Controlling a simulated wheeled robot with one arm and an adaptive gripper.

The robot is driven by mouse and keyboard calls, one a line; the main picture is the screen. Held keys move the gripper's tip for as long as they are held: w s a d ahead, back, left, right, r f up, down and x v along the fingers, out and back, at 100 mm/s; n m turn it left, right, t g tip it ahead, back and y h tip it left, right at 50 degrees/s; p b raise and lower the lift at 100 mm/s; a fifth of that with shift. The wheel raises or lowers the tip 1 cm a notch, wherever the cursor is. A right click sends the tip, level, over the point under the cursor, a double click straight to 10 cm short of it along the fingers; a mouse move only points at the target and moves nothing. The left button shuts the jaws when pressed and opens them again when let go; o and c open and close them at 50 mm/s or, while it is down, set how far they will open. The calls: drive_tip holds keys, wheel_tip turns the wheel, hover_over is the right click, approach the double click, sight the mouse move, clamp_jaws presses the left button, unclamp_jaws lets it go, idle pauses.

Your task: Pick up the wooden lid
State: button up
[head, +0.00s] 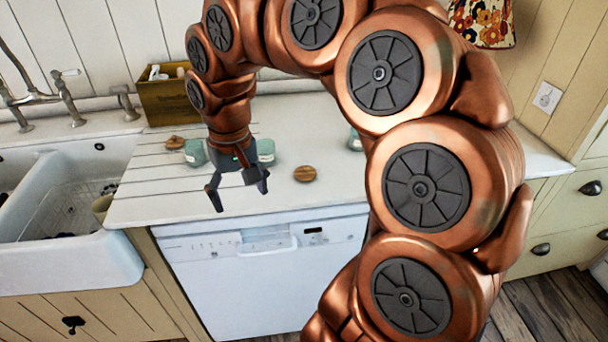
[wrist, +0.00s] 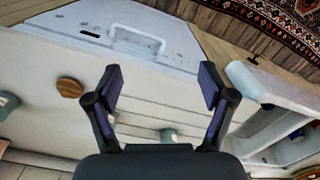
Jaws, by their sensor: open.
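A round brown wooden lid (head: 305,173) lies flat on the white counter, to the right of my gripper (head: 240,194) in the head view. In the wrist view the wooden lid (wrist: 70,88) is left of my left finger. A second small round wooden piece (head: 175,142) lies at the back left of the counter by a teal jar. My gripper points down above the counter's front part. Its fingers are spread, and nothing is between them in the wrist view (wrist: 160,82).
Teal jars stand behind my gripper, on the left (head: 194,153), the right (head: 265,148) and farther right (head: 355,140), partly hidden by my arm. A wooden box (head: 170,98) stands at the back. The sink (head: 70,190) is left; a white dishwasher (head: 262,280) is below.

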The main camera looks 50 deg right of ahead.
drive_tip(key=w+d+m, duration=0.4)
drive_tip(key=w+d, duration=0.2)
drive_tip(key=d, duration=0.6)
drive_tip(key=m, duration=0.4)
hover_over(306, 166)
drive_tip(key=f, duration=0.3)
drive_tip(key=shift+w+a+f+b, duration=0.1)
drive_tip(key=shift+w+f+b, duration=0.1)
drive_tip(key=shift+f+b, duration=0.2)
drive_tip(key=shift+s+d+f, duration=0.1)
drive_tip(key=shift+d+f, duration=0.05)
drive_tip(key=shift+d, duration=0.05)
drive_tip(key=shift+f, duration=0.25)
drive_tip(key=shift+s+a+f+p, duration=0.1)
drive_tip(key=shift+f+p, duration=0.5)
drive_tip(key=shift+f, duration=1.15)
drive_tip(key=shift+a+f+p, duration=0.1)
drive_tip(key=shift+f+p, duration=0.45)
drive_tip(key=shift+f, duration=1.15)
drive_tip(key=c, duration=0.9)
